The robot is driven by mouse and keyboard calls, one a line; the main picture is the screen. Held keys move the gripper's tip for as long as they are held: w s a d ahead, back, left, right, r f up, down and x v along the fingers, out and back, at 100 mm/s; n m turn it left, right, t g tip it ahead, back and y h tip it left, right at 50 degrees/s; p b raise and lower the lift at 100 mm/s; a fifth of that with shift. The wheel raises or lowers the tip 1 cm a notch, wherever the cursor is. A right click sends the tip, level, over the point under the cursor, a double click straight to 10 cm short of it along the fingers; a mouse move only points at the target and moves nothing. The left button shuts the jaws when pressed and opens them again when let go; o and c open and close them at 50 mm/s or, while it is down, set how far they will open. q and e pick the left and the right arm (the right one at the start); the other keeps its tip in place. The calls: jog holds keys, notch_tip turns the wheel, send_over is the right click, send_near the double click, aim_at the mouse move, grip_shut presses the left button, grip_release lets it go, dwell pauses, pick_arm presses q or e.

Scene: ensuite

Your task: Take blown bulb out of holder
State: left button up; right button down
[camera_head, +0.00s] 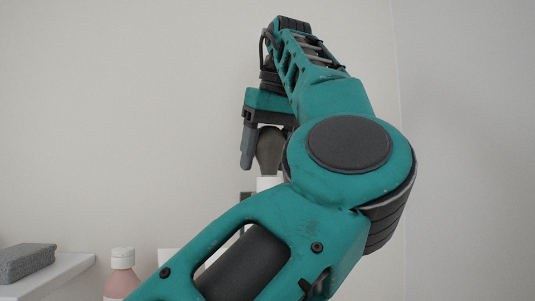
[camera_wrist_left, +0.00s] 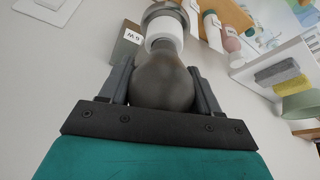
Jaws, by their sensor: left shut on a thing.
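A dark grey, smoky bulb (camera_wrist_left: 163,82) sits between the two fingers of my left gripper (camera_wrist_left: 162,88), which is shut on its round body. In the head view the left gripper (camera_head: 262,150) points down, and the dark bulb (camera_head: 270,152) shows partly behind my arm. The bulb's narrow neck meets a white cylindrical holder (camera_wrist_left: 165,30); I cannot tell how deep it sits. The holder's white top (camera_head: 268,183) also shows just below the bulb in the head view, its lower part hidden by my arm. My right gripper is not in view.
A grey box with a "6 W" label (camera_wrist_left: 126,42) stands beside the holder. A pink bottle (camera_head: 122,275) and a shelf with a grey sponge-like block (camera_head: 26,262) are at lower left. A green bowl-like thing (camera_wrist_left: 300,104) shows at right in the wrist view.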

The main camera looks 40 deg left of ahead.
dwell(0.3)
pick_arm(q)
jog(key=shift+s+f+n+g, duration=0.1)
jog(key=shift+n+g, duration=0.35)
jog(key=shift+n, duration=0.65)
jog(key=shift+s+n+g, duration=0.1)
jog(key=shift+n+g, duration=0.35)
jog(key=shift+n, duration=0.65)
jog(key=shift+n, duration=0.6)
jog(key=shift+s+f+n+g, duration=0.1)
jog(key=shift+n+g, duration=0.5)
jog(key=shift+n, duration=0.7)
jog(key=shift+c, duration=0.5)
